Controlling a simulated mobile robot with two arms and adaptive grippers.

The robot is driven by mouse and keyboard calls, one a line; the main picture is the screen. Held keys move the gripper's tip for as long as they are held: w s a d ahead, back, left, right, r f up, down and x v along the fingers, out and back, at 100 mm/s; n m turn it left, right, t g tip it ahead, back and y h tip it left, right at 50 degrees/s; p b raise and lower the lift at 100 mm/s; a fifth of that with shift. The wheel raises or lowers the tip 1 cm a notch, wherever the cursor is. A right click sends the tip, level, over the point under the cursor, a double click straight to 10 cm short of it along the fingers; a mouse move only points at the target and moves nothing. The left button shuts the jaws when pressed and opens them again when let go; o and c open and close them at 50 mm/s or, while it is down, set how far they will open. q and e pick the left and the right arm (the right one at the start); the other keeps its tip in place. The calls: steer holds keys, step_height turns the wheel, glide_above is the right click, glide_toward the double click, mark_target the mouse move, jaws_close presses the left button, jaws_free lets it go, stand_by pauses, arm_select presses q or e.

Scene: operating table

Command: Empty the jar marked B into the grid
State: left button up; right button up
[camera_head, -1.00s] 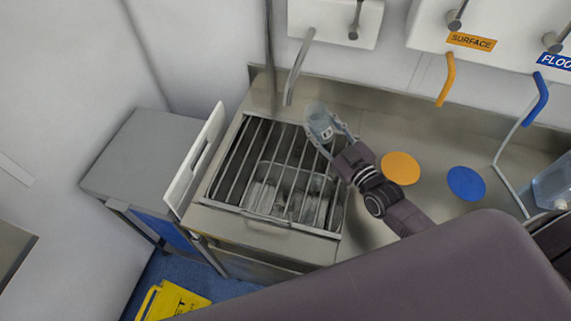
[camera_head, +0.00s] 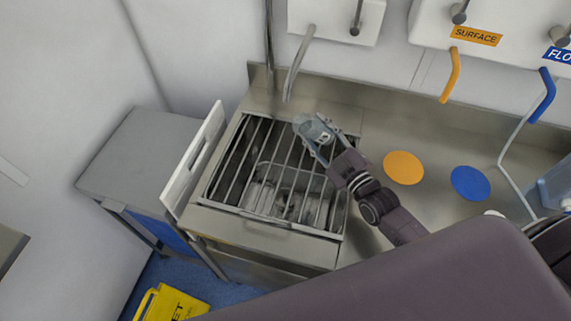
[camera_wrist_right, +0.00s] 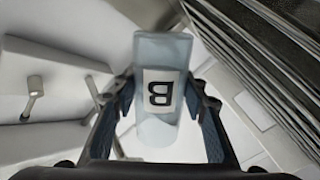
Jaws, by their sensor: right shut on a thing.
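My right gripper (camera_head: 322,150) is shut on a clear bluish jar (camera_head: 312,128), above the back right part of a sink covered by a metal bar grid (camera_head: 262,158). The jar is tilted, leaning over to the left in the head view. In the right wrist view the jar (camera_wrist_right: 155,110) sits between both fingers of the gripper (camera_wrist_right: 162,118), and its white label with a black B appears upside down. I cannot tell whether anything is inside the jar. My left gripper is not in view.
A white board (camera_head: 195,160) stands at the sink's left edge. A tap spout (camera_head: 298,65) hangs behind the grid. Orange (camera_head: 403,168) and blue (camera_head: 468,182) discs lie on the steel counter to the right. A yellow sign (camera_head: 172,303) is on the floor.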

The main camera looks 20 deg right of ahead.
steer(key=shift+f+n+b, duration=0.5)
steer(key=shift+f+b, duration=0.1)
steer(key=shift+b, duration=0.05)
steer(key=shift+d+f+n+b, duration=0.15)
steer(key=shift+n+b, duration=0.35)
steer(key=shift+n, duration=0.35)
steer(key=shift+d+f+n+b, duration=0.15)
steer(key=shift+n+b, duration=0.35)
steer(key=shift+n, duration=0.35)
stand_by(0.6)
steer(key=shift+a+r+n, duration=0.1)
steer(key=shift+r+n, duration=0.5)
steer(key=shift+n, duration=0.3)
stand_by(0.8)
steer(key=shift+a+f+n+p, duration=0.2)
steer(key=shift+a+n+p, duration=0.35)
steer(key=shift+n, duration=0.25)
stand_by(1.3)
steer(key=shift+s+a+f+n, duration=0.1)
steer(key=shift+a+n, duration=0.05)
steer(key=shift+n, duration=0.35)
stand_by(0.8)
